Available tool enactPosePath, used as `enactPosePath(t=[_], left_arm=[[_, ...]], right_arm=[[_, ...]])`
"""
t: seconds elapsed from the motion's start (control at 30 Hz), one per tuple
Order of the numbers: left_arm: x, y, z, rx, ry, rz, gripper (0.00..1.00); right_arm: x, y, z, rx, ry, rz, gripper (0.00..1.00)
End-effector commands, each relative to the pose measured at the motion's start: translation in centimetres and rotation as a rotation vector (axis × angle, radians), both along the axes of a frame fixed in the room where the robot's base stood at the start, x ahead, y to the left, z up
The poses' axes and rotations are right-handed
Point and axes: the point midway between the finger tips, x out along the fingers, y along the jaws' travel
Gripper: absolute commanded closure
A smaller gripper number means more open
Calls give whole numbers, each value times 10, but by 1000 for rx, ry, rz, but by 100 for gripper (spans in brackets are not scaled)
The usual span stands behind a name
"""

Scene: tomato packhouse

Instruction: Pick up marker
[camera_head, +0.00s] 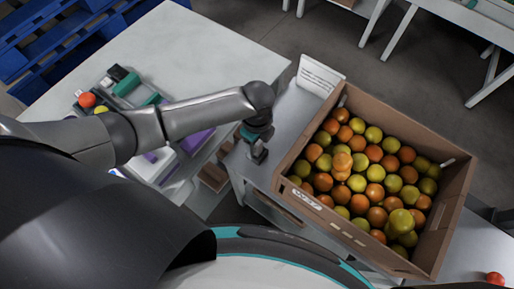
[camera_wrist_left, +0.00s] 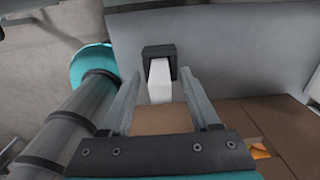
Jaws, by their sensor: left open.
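My left gripper (camera_head: 258,152) hangs over the grey bench top, just left of the cardboard crate. In the left wrist view its two fingers (camera_wrist_left: 162,76) are apart. A small white block-like piece with a dark, bracket-shaped end (camera_wrist_left: 159,50) shows between and just beyond the fingertips. I cannot tell for sure whether this is the marker, or whether the fingers touch it. No other thing that is clearly a marker shows in the head view. My right gripper is out of view.
The cardboard crate (camera_head: 456,215) full of orange and yellow-green tomatoes stands close right of the gripper. A white text card (camera_head: 318,76) stands behind it. A pale table (camera_head: 190,50) with small items lies left. A loose red tomato (camera_head: 495,279) sits lower right.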

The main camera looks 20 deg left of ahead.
Motion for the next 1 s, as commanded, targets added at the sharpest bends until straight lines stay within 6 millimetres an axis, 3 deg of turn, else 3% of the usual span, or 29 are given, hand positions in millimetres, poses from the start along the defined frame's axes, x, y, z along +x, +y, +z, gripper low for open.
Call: enactPosePath(t=[0.3, 0.83, 1.0], left_arm=[[0, 0, -6, 0, 0, -2, 38], [0, 0, -6, 0, 0, -1, 97], [0, 0, -6, 0, 0, -1, 100]], right_arm=[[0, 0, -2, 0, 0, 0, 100], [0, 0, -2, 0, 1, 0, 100], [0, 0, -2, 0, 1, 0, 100]])
